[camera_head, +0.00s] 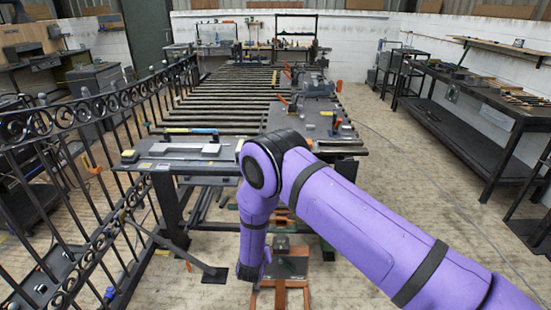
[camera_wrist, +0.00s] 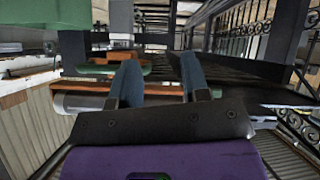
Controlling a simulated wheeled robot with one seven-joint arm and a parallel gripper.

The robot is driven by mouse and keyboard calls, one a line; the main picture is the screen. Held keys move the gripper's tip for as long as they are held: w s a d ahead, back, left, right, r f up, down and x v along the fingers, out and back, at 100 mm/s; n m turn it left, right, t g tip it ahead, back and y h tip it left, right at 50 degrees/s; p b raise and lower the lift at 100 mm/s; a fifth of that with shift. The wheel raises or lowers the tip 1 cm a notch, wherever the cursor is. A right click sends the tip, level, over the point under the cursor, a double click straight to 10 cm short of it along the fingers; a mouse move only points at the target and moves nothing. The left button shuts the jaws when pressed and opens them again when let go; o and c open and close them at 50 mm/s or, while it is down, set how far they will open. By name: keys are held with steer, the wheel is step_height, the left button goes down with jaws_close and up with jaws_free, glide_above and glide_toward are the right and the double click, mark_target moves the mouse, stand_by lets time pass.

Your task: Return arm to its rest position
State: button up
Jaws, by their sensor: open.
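My gripper (camera_wrist: 160,88) shows in the wrist view with its two blue-grey fingers spread apart and nothing between them. In the head view my purple arm reaches in from the lower right, bends at an elbow near the front edge of the long workbench, and hangs down in front of it. The gripper's fingers cannot be made out in the head view. The workbench (camera_head: 175,168) has a dark slatted top with tools lying on it.
A black scrolled iron gate (camera_head: 75,190) stands along the left. An orange stand (camera_head: 290,268) is on the floor close to my hanging forearm. A dark side bench (camera_head: 470,90) runs along the right wall. Open wooden floor (camera_head: 430,185) lies between it and the workbench.

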steer(key=w+d+r+g+y, duration=0.1)
steer(key=w+d+r, duration=0.15)
steer(key=r, duration=0.95)
steer(key=w+d+r+g+y, duration=0.15)
steer(key=w+r, duration=0.25)
steer(key=r, duration=0.9)
steer(key=s+d+r+y, duration=0.1)
steer(key=s+d+r, duration=0.15)
steer(key=r, duration=0.45)
steer(key=s+d+r, duration=0.1)
steer(key=d+r, duration=0.3)
steer(key=r, duration=0.3)
steer(key=s+d+r+y, duration=0.1)
steer(key=s+d+r, duration=0.1)
steer(key=d+r, duration=0.3)
steer(key=s+d+r+g, duration=0.2)
steer(key=s+d+r, duration=0.9)
steer(key=s+r, duration=0.4)
steer(key=s+d+h, duration=0.1)
steer(key=s+d, duration=0.2)
steer(key=s, duration=0.4)
steer(key=s+d+m+g+h, duration=0.1)
steer(key=s+d, duration=0.2)
steer(key=s, duration=0.4)
steer(key=s+d+h, duration=0.1)
steer(key=s+d, duration=0.3)
steer(key=s, duration=0.3)
steer(key=shift+s+m, duration=0.3)
steer(key=shift+m, duration=0.1)
